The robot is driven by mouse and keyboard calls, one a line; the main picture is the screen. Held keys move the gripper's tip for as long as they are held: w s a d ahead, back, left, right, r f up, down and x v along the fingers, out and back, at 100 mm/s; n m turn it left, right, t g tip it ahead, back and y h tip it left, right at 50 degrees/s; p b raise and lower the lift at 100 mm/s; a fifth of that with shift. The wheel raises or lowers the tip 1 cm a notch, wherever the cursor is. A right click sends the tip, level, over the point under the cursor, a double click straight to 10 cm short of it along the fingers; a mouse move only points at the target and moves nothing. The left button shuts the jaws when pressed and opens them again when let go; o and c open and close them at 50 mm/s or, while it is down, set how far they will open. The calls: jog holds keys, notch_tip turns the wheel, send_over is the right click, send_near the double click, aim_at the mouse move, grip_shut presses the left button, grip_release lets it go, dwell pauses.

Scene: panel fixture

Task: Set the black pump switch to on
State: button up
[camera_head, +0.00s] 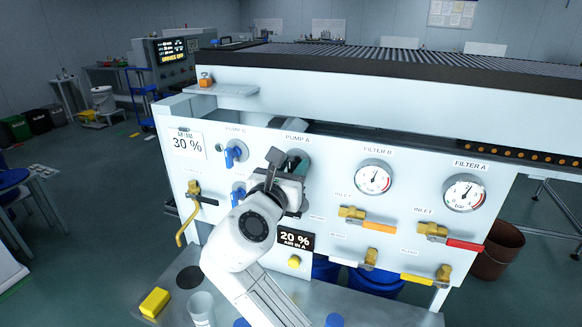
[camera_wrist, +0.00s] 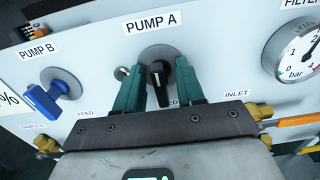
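The black pump switch (camera_wrist: 160,80) sits on a round grey plate under the PUMP A label in the wrist view. Its handle points roughly up and down, with a slight tilt. My gripper (camera_wrist: 158,88) is open, with one green finger on each side of the black handle. Narrow gaps seem to show between fingers and handle; contact cannot be told for sure. A label below the switch is mostly hidden. In the camera_head view my gripper (camera_head: 287,183) is in front of the panel below PUMP A and hides the switch handle.
The blue PUMP B switch (camera_wrist: 52,97) is to the left. A pressure gauge (camera_wrist: 300,52) is to the right, and brass INLET valves (camera_head: 352,216) are lower right. A yellow block (camera_head: 155,302) lies on the front ledge.

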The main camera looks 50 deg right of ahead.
jog(key=shift+c, duration=0.4)
grip_shut()
jog(key=shift+m, duration=0.3)
jog(key=m+p, duration=0.1)
jog(key=m, duration=0.2)
jog(key=shift+m, duration=0.3)
jog(key=m, duration=0.4)
jog(key=shift+s+f+m+b, duration=0.1)
jog(key=shift+m+b, duration=0.2)
jog(key=m+b, duration=0.2)
jog(key=m, duration=0.2)
jog(key=shift+f+m, duration=0.15)
jog(key=shift+m, duration=0.15)
jog(key=shift+s+f+m+b, duration=0.1)
jog(key=shift+m+b, duration=1.1)
jog(key=shift+m, duration=1)
jog(key=shift+o, duration=0.4)
grip_release()
